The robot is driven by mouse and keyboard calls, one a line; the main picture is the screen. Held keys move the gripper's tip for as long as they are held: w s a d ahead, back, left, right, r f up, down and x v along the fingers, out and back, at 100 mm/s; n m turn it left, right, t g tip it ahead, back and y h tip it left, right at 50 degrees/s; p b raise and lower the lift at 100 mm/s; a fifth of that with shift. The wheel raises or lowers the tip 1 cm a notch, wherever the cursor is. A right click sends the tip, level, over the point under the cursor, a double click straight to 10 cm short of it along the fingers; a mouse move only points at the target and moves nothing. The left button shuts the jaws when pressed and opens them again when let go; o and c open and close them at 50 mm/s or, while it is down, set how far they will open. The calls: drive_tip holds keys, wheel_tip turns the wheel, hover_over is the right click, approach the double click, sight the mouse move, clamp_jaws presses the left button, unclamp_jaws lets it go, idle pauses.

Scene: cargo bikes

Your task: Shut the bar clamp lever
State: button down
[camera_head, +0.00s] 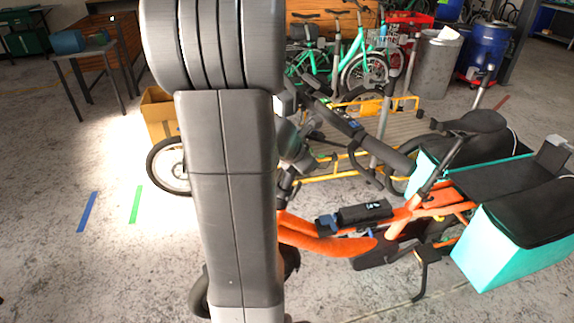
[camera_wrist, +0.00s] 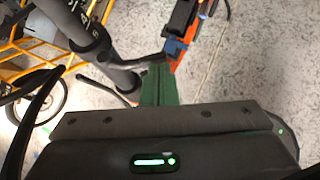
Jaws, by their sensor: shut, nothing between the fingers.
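My gripper (camera_wrist: 158,68) shows in the wrist view as green fingers closed together, reaching up from a dark housing. Nothing is held between them. A thin dark bar (camera_wrist: 128,64) lies by the fingertips; I cannot tell whether they touch, or whether this bar is the clamp lever. A dark grey tube (camera_wrist: 92,45) with lettering runs to the left of the fingers. In the head view my arm covers the front of the orange cargo bike (camera_head: 330,243), so its handlebar clamp and my gripper cannot be made out there.
A yellow-framed cargo bike (camera_head: 325,178) stands just behind the orange one; its yellow rack (camera_wrist: 28,48) shows in the wrist view. Teal boxes (camera_head: 497,252) flank the orange bike's rear. A grey barrel (camera_head: 436,70) stands behind. The floor at left is mostly clear.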

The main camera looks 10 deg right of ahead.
drive_tip(key=shift+w+d+f, duration=0.1)
drive_tip(key=shift+d+f, duration=0.1)
drive_tip(key=shift+d, duration=0.45)
drive_tip(key=shift+w+d+f, duration=0.1)
drive_tip(key=shift+d+f, duration=0.05)
drive_tip(key=shift+d, duration=0.55)
